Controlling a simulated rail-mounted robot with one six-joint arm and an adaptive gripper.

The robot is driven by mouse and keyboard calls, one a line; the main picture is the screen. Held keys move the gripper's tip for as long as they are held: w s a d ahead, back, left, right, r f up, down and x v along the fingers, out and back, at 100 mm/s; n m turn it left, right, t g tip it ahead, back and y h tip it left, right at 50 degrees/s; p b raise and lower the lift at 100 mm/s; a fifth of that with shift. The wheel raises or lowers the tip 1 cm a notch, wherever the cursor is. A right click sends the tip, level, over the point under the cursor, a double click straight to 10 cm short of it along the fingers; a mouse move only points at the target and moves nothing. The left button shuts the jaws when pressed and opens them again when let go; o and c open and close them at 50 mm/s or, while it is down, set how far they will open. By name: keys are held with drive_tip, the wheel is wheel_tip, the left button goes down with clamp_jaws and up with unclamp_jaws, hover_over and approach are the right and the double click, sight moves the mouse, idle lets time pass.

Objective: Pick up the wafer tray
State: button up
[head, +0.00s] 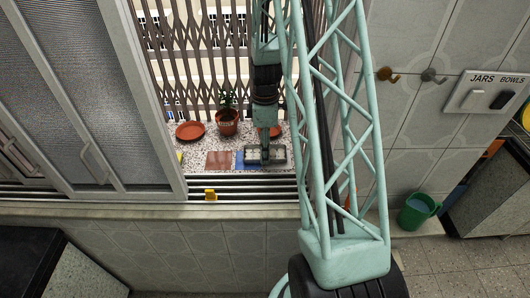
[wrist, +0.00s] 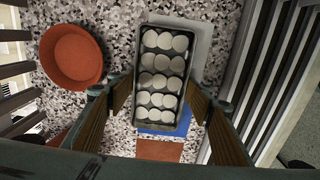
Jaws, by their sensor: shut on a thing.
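The wafer tray (wrist: 163,126) is a dark oblong tray holding pale round wafers in rows. It lies lengthwise in the middle of the wrist view and is small beside the window in the head view (head: 281,154). My gripper (wrist: 160,88) has one finger at each long side of the tray and is shut on it. In the head view my gripper (head: 265,145) reaches down to the tray from above. The tray covers part of a grey square and a blue square. I cannot tell whether it touches the speckled sill (wrist: 118,20).
An orange-red saucer (wrist: 70,54) lies left of the tray. In the head view a potted plant (head: 227,121) stands behind, by the folding lattice (head: 185,60). Metal rails (head: 250,186) run along the sill's front, with a yellow piece (head: 210,194) on them.

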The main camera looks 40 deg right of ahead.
drive_tip(key=shift+r, duration=0.2)
wheel_tip(320, 180, up, 18)
drive_tip(key=p, duration=0.1)
drive_tip(key=shift+f, duration=0.2)
idle(0.6)
idle(0.6)
